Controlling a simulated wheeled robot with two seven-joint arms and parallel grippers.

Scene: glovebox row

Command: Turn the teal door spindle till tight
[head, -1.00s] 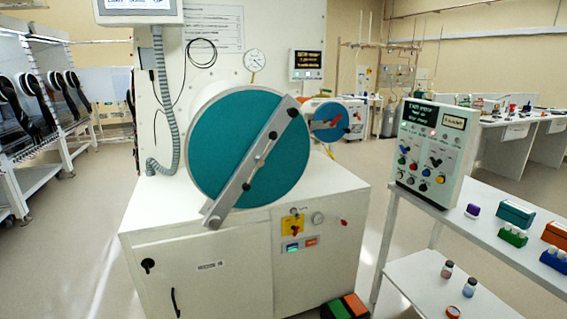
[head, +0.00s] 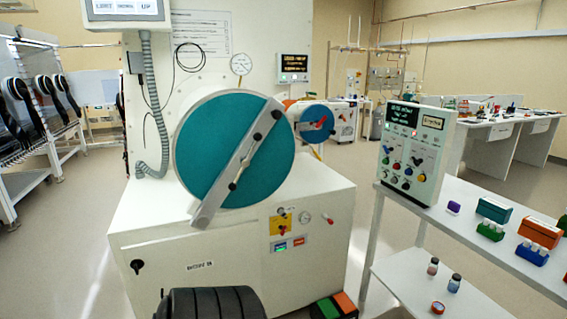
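The large teal round door (head: 207,142) closes the front of a white cylindrical chamber on a white cabinet. A grey metal bar (head: 210,198) crosses it diagonally, from lower left to upper right, with dark knobs on it. A small pale spindle part (head: 238,176) sits near the bar's middle. A smaller blue-teal round door (head: 313,117) with a red handle is behind to the right. A dark ribbed part (head: 210,304), probably my own arm, shows at the bottom edge, well below the door. Neither gripper's fingers are in view.
The white cabinet (head: 190,262) stands under the door. A control box (head: 414,152) stands on the white shelf table (head: 470,236) at right, with coloured racks and small vials. A red-green pedal (head: 334,306) lies on the floor at the cabinet's right foot.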

